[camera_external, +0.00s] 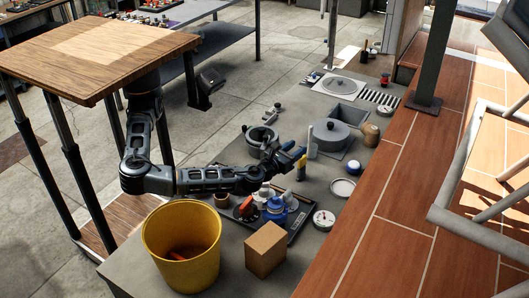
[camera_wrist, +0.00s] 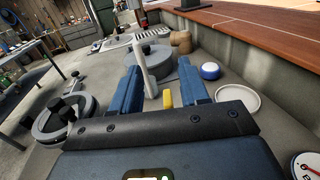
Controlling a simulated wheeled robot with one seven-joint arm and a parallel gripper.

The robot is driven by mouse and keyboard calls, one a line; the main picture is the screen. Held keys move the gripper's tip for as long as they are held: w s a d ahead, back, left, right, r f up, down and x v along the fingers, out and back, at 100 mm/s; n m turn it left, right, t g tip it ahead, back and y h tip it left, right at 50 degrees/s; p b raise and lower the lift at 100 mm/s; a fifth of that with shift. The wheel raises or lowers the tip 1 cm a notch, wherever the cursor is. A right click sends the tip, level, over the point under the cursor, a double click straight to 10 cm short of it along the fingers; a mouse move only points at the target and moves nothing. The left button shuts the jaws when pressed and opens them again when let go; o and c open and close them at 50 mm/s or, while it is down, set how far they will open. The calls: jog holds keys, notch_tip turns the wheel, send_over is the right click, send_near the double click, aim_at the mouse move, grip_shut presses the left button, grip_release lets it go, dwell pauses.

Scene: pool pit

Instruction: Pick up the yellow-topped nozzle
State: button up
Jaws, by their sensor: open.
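The yellow-topped nozzle (camera_external: 301,162) stands upright on the grey ledge, with a dark lower body. Its yellow top (camera_wrist: 168,98) shows between my two blue fingers in the wrist view; its lower part is hidden there. My gripper (camera_external: 293,151) is open, reaching over the ledge with its fingertips close beside the nozzle's top. I cannot tell whether a finger touches it. In the wrist view the fingers (camera_wrist: 159,72) are spread apart.
A white upright tube (camera_external: 312,141) stands just beyond the nozzle. A round grey lid (camera_external: 330,132), a white dish (camera_external: 342,187) and a gauge (camera_external: 324,219) are near. A tray of parts (camera_external: 296,228), a cardboard box (camera_external: 265,250) and a yellow bucket (camera_external: 158,235) stand in front.

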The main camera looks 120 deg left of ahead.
aim_at(301, 167)
jog(key=shift+w+a+f+b, duration=0.1)
jog(key=shift+w+a+f, duration=0.1)
jog(key=shift+a+f, duration=0.75)
jog(key=shift+w+a+f+b, duration=0.1)
jog(key=shift+w+a+f, duration=0.1)
jog(key=shift+a+f, duration=0.75)
jog(key=shift+w+a+f+b, duration=0.15)
jog(key=shift+a+f, duration=0.35)
jog(key=shift+f, duration=0.9)
jog(key=shift+c, duration=0.3)
grip_shut()
